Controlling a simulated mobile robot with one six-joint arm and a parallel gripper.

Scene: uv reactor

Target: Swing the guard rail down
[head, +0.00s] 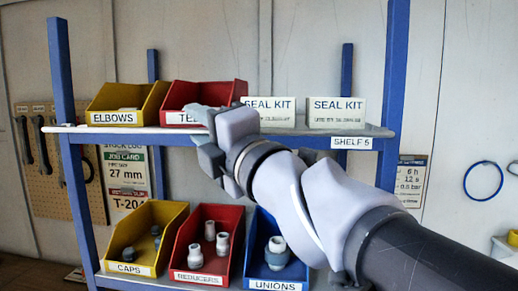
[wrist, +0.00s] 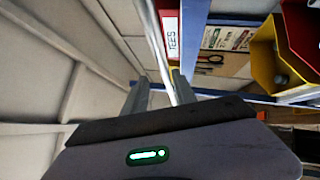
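In the head view my gripper (head: 208,140) is at the front of the upper shelf (head: 95,128), before the right part of the red TEES bin (head: 180,103). My arm hides part of the shelf front. In the wrist view my gripper (wrist: 160,88) has its two fingers apart. A thin pale strip (wrist: 157,38) runs from the top edge down between them, beside the red TEES bin. It may be the guard rail, but I cannot tell for sure, nor whether a finger touches it.
The yellow ELBOWS bin (head: 125,103) and two white SEAL KIT boxes (head: 337,112) stand on the upper shelf. Below are the CAPS (head: 128,268), REDUCERS (head: 200,277) and UNIONS (head: 275,284) bins, holding fittings. Blue posts (head: 62,70) frame the rack.

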